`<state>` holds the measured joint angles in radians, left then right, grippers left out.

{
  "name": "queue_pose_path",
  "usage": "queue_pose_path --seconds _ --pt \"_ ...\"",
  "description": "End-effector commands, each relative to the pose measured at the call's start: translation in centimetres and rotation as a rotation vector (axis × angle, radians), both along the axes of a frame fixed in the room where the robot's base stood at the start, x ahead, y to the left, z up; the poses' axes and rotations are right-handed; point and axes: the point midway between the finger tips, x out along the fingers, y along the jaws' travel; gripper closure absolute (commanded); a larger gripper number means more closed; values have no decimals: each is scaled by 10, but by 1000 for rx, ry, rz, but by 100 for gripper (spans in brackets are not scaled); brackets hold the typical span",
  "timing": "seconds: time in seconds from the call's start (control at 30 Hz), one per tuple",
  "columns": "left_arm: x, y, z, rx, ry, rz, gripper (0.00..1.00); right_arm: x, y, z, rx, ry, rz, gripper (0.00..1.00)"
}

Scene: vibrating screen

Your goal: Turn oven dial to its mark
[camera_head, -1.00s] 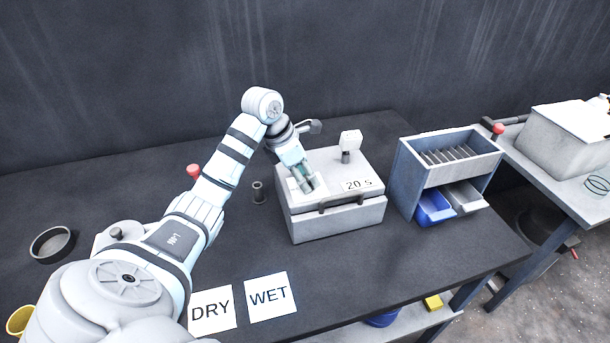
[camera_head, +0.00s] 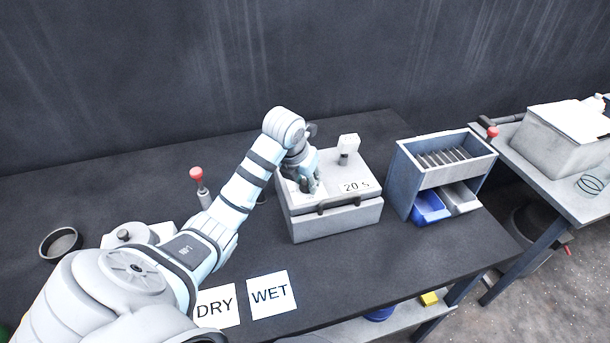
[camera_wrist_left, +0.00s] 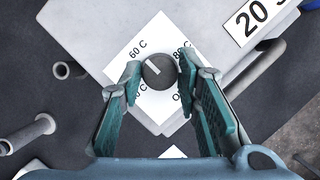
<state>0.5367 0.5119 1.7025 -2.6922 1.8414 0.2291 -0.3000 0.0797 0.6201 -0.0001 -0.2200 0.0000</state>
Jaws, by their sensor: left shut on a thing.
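The oven is a pale box (camera_head: 335,222) with a front handle, a "20 S" label and a white dial plate on its lid. In the left wrist view the dark round dial (camera_wrist_left: 159,72) sits on the white plate (camera_wrist_left: 150,38), marked "60 C" at upper left and "80 C" at upper right; lower markings are partly hidden by the fingers. A white line on the dial slants toward the upper left, near "60 C". My left gripper (camera_head: 311,186) is over the plate; in the wrist view its fingers (camera_wrist_left: 158,75) are shut on the dial's two sides.
A knob on a post (camera_head: 347,147) rises from the box's back. A blue-grey slotted rack (camera_head: 412,180) with bins stands to the right. A red-topped lever (camera_head: 197,175) is behind my left arm. DRY (camera_head: 216,308) and WET (camera_head: 270,294) cards lie in front.

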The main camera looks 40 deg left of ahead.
Motion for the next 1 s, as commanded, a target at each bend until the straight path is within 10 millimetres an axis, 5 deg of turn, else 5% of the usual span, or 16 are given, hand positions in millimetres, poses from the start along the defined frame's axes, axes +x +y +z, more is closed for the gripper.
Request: queue_pose_path --seconds 0.4,0.97,1.0 --pt "1 -1 -1 0 -5 211 98 0 0 -12 0 0 0 60" --pt "1 -1 0 1 -2 243 98 0 0 -13 0 0 0 60" --pt "1 -1 0 1 -2 243 64 0 0 -13 0 0 0 60"
